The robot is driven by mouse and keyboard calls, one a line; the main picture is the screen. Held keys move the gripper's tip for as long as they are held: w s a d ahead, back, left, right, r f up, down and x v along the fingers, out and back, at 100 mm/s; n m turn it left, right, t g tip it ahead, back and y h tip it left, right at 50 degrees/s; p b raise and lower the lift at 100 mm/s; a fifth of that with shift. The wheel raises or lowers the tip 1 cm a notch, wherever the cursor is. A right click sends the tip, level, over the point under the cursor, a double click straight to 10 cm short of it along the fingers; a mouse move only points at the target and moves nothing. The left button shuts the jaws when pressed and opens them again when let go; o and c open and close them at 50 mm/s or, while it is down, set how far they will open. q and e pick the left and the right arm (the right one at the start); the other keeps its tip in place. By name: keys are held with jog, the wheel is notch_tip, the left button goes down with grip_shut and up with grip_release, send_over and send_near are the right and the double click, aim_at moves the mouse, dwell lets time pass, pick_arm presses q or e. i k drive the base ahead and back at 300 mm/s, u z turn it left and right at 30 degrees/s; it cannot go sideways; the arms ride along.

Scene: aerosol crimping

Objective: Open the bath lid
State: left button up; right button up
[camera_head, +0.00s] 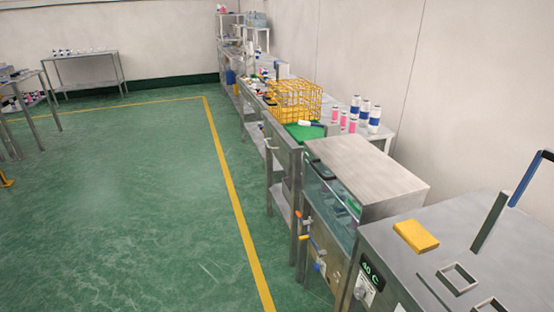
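The bath (335,225) is a steel tank with a glass front at the right of the middle in the head view. Its flat steel lid (368,168) lies level on top and looks shut. A dark handle (321,171) shows at the lid's left front edge. Some green shows dimly through the glass; I cannot tell what it is. Neither of my grippers is in view.
A steel cabinet with a "40 C" display (372,275) stands nearer, bearing a yellow block (416,236) and an upright dark and blue bar (507,205). Beyond the bath are a yellow wire crate (294,100) and several cans (364,110). The green floor (130,200) at left is clear.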

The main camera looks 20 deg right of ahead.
aim_at(369, 175)
jog(key=z, duration=0.25)
jog(key=i, duration=0.95)
jog(key=z, duration=0.65)
